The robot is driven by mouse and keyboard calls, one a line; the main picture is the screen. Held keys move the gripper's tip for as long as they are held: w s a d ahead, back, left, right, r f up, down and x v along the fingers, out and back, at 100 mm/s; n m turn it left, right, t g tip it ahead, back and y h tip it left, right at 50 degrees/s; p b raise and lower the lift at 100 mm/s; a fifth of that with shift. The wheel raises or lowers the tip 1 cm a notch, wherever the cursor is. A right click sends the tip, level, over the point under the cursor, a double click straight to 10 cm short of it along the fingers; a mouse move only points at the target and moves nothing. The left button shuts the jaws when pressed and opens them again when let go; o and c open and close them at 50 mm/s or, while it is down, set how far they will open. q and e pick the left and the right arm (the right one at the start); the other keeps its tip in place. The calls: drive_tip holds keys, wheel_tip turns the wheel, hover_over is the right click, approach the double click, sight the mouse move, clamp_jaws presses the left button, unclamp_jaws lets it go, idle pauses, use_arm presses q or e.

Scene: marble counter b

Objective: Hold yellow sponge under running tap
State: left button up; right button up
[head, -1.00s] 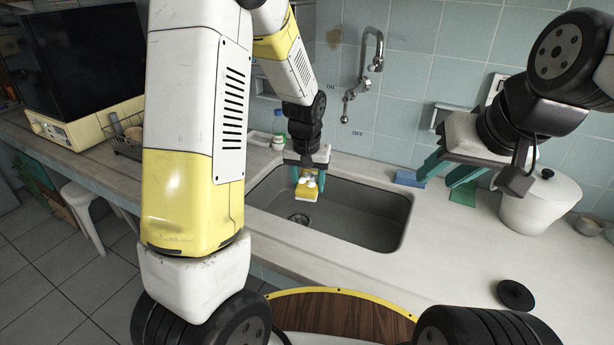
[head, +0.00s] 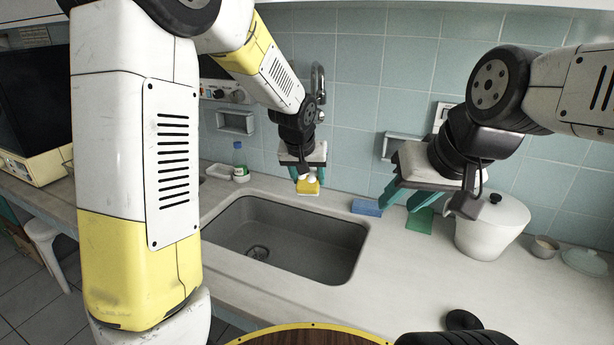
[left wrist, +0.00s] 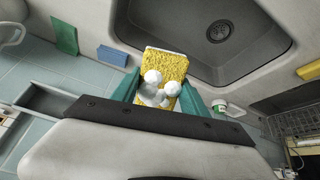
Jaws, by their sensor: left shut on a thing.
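The yellow sponge (head: 308,187) with white foam on it is in my left gripper (head: 305,176), at the back of the sink in the head view. In the left wrist view the sponge (left wrist: 167,64) sits between the teal fingers, with white foam blobs (left wrist: 160,88) on it. My left gripper is shut on it. The tap (head: 318,84) on the tiled wall is mostly hidden behind my left arm; I cannot tell if water runs. The grey sink (head: 300,239) shows its drain in both views. My right gripper (head: 405,198) has its teal fingers apart, with nothing seen between them.
A blue sponge (head: 367,207) and a green cloth (head: 420,220) lie on the counter right of the sink. A white pot (head: 492,226) stands farther right. A bottle (head: 240,161) stands behind the sink's left side. The front right counter is mostly clear.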

use_arm(q)
drive_tip(key=w+d+f, duration=0.2)
drive_tip(key=w, duration=0.8)
drive_tip(key=shift+w+d+f, duration=0.15)
drive_tip(key=shift+w+d, duration=0.1)
drive_tip(key=shift+w, duration=0.1)
